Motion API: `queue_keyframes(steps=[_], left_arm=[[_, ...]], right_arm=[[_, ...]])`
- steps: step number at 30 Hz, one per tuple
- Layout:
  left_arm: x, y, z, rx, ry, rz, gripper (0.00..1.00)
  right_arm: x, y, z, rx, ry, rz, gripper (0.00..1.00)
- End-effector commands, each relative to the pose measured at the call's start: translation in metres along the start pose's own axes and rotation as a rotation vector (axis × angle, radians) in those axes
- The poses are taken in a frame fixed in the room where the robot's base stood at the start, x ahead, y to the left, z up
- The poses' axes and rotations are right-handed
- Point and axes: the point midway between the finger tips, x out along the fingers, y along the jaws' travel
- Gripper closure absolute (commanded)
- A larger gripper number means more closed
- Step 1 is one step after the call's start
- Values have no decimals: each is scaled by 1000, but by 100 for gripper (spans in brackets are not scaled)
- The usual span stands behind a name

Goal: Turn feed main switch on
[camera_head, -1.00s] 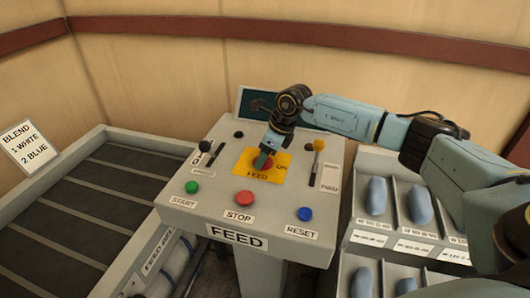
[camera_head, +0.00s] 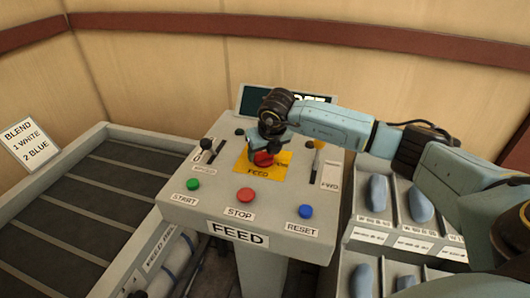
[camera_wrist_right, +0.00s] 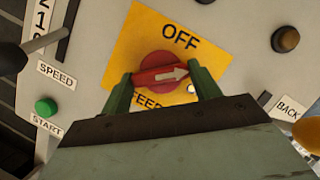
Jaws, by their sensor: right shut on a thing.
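The feed main switch is a red rotary knob (camera_head: 264,159) with a pale arrow, on a yellow plate (camera_head: 247,170) in the panel's middle. In the right wrist view the knob (camera_wrist_right: 158,73) sits below the word OFF, and its arrow points right, toward one finger. The ON label shows beside the knob in the head view. My right gripper (camera_wrist_right: 160,78) is shut on the knob, with a green finger on each side. My left gripper is not in view.
The FEED panel (camera_head: 212,217) has a green START button (camera_head: 193,184), a red STOP button (camera_head: 246,194) and a blue RESET button (camera_head: 306,211). A black-knobbed lever (camera_head: 206,143) stands left. A display (camera_head: 247,101) is behind, partly hidden by my arm. Bins of blue rolls (camera_head: 377,193) stand right.

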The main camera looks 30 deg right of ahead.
Motion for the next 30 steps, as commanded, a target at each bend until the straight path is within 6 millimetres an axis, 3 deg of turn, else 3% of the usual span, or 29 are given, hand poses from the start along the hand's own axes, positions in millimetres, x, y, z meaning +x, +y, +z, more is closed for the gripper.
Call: queue_keyframes(steps=[15,30], left_arm=[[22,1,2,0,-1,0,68],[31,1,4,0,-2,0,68]], right_arm=[[1,4,2,431,-3,-177,61],[0,4,3,644,-3,-265,61]])
